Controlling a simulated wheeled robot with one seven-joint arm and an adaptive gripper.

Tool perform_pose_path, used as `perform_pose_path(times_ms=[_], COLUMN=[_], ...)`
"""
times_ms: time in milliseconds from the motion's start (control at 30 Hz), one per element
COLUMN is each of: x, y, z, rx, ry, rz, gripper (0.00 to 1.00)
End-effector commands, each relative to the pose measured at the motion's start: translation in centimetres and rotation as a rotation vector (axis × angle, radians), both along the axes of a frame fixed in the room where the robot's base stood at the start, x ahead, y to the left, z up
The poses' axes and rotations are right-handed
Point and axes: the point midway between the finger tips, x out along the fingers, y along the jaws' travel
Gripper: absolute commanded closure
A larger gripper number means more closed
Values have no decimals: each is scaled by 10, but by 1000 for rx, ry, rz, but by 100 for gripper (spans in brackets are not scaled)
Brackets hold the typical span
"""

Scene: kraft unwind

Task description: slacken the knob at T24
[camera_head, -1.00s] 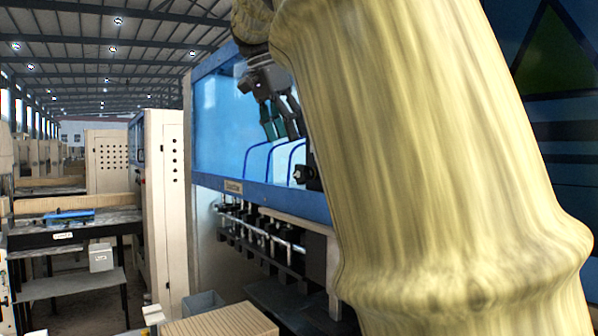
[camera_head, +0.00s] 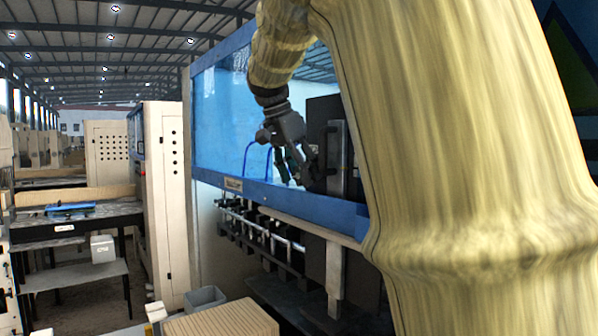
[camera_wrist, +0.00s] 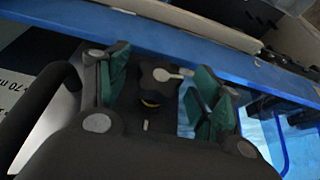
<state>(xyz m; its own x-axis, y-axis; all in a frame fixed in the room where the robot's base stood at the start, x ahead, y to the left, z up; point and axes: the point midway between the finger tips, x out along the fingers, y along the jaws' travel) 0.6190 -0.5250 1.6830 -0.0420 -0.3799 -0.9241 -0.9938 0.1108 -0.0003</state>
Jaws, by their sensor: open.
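In the wrist view, my gripper (camera_wrist: 160,88) is open, with a green-padded finger on each side. I see no gripping contact with the knob. No T24 label can be read. In the head view, my gripper (camera_head: 290,172) hangs at the blue-framed machine (camera_head: 275,198), just above its lower blue rail and beside a dark block. The knob cannot be made out there.
A dark upright panel with a grey bar (camera_head: 336,150) stands right of my gripper. Blue curved tubes (camera_head: 257,148) are to its left. Below the rail runs a row of dark fittings on a metal bar (camera_head: 262,230). A ribbed tan box (camera_head: 222,320) sits low in front.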

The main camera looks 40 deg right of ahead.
Motion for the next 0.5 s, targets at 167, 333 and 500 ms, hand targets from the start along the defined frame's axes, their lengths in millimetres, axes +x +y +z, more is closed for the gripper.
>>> perform_pose_path(times_ms=[167, 333, 500], x=[0, 0, 0], y=[0, 0, 0], z=[0, 0, 0], rx=[0, 0, -1], ry=[0, 0, 2], rz=[0, 0, 0], gripper=[44, 75, 80])
